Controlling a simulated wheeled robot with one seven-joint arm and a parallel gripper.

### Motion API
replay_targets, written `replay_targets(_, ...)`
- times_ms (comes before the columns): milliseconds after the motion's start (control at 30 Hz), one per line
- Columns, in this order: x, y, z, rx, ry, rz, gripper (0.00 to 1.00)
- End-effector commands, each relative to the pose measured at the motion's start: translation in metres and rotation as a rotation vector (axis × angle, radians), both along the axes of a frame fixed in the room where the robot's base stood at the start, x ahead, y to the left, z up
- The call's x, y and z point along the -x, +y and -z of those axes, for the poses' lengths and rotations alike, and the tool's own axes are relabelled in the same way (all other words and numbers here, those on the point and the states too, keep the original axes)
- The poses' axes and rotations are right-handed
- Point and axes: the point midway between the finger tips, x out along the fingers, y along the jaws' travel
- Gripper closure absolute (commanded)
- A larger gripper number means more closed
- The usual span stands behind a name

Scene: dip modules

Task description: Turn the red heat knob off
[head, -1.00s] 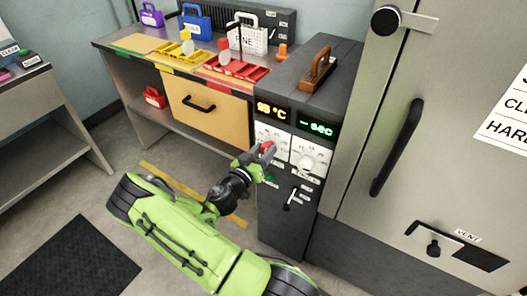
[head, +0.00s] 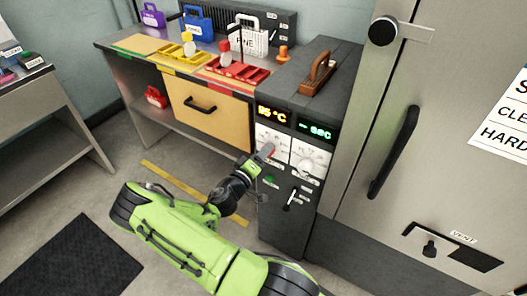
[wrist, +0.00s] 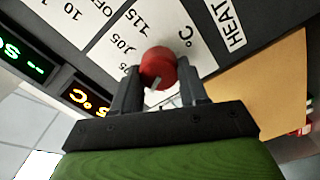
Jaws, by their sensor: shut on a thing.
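A pale pointer mark shows on the knob. My gripper (wrist: 160,88) is shut on the knob, one finger on each side.
A white knob (head: 306,165) on the right dial stands close beside my gripper, under a green seconds display (head: 318,131). A green button (head: 270,180) and a black lever (head: 291,200) lie below. A large grey door (head: 440,120) stands to the right.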

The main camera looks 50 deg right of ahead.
Motion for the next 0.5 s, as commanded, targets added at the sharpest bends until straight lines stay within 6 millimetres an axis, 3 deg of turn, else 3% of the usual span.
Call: replay_targets(500,-0.0013,0.0002,0.0001,0.046,0.489,-0.002,0.87)
